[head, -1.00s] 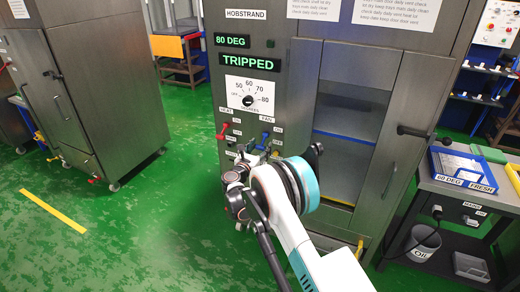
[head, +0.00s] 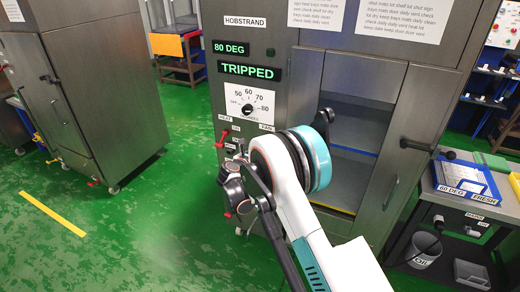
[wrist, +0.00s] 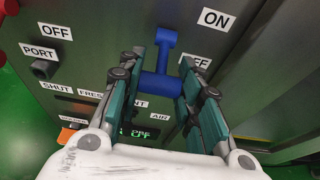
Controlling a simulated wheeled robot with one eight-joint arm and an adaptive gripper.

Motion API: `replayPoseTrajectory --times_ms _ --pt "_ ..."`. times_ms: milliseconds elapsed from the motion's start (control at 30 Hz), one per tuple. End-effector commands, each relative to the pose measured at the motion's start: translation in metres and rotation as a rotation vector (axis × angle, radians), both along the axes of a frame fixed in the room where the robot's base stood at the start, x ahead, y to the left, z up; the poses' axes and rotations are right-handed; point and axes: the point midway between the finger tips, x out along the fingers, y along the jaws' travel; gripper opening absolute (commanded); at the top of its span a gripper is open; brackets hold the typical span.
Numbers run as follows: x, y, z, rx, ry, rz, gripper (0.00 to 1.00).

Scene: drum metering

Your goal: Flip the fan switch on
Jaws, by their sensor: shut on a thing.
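The blue fan switch (wrist: 161,86) shows in the wrist view, with a stem running up from a wide bar. The bar lies below the level of the OFF label (wrist: 195,61), and the ON label (wrist: 215,18) is higher up on the right. My gripper (wrist: 163,66) has a finger on each side of the switch and is shut on its bar. In the head view my arm hides the switch and the fingers; the FAN label (head: 266,127) still shows above my arm.
The red heat switch (head: 222,139) is left of my arm, below the temperature dial (head: 247,110). A green display (head: 250,71) reads TRIPPED. In the wrist view a dark port knob (wrist: 43,69) is at left. A cabinet door handle (head: 330,116) is near my arm.

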Motion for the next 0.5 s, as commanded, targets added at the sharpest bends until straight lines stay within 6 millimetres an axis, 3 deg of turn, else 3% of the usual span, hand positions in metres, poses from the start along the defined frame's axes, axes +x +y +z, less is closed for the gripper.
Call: replayPoseTrajectory --times_ms 33,500 --pt "-0.001 0.000 0.009 0.018 0.040 -0.001 0.00" --pt "0.003 -0.002 0.036 0.164 0.444 -0.001 0.00"
